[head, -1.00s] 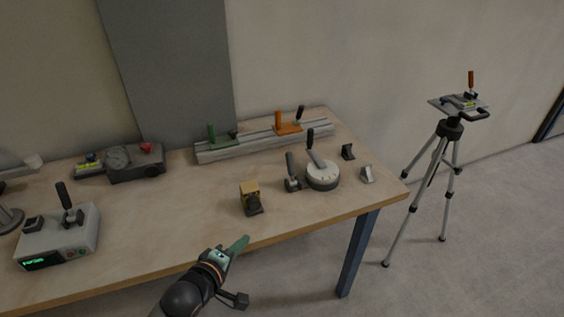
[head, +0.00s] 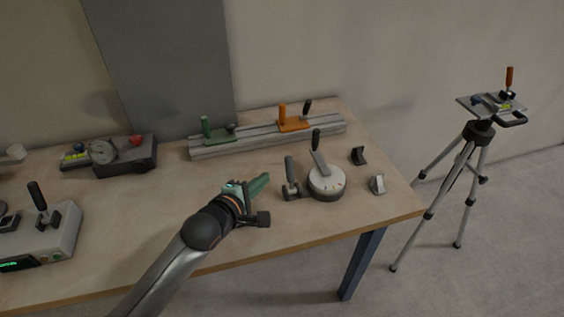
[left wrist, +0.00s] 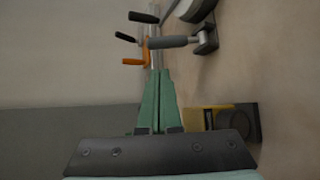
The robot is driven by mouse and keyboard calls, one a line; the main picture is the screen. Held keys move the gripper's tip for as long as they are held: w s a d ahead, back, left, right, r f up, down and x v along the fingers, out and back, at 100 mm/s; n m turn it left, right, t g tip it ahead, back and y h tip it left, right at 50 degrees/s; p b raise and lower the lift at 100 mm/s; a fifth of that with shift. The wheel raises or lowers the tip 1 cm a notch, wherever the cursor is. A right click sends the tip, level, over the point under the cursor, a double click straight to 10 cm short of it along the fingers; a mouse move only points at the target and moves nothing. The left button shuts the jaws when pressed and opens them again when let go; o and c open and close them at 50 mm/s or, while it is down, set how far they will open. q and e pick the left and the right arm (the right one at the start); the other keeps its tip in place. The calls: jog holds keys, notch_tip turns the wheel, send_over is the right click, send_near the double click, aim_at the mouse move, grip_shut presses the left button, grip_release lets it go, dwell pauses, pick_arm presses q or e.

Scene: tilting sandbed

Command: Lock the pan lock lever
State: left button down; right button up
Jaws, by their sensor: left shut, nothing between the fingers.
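I cannot tell which is the pan lock lever. My left gripper (head: 263,183), with green fingers, is shut and empty over the table, a little left of the grey lever and apart from it. It also shows in the left wrist view (left wrist: 160,72). My right gripper is not in view.
Behind is a rail (head: 265,141) with green and orange handled clamps. A tripod (head: 478,135) with an orange-handled plate stands off the table.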

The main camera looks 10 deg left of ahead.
aim_at(290, 174)
pick_arm(q)
jog(key=shift+b+x, duration=0.4)
jog(key=shift+x, duration=4.6)
jog(key=shift+s+d+t+b, duration=0.2)
jog(key=shift+t+b, duration=0.1)
jog(key=shift+b, duration=0.1)
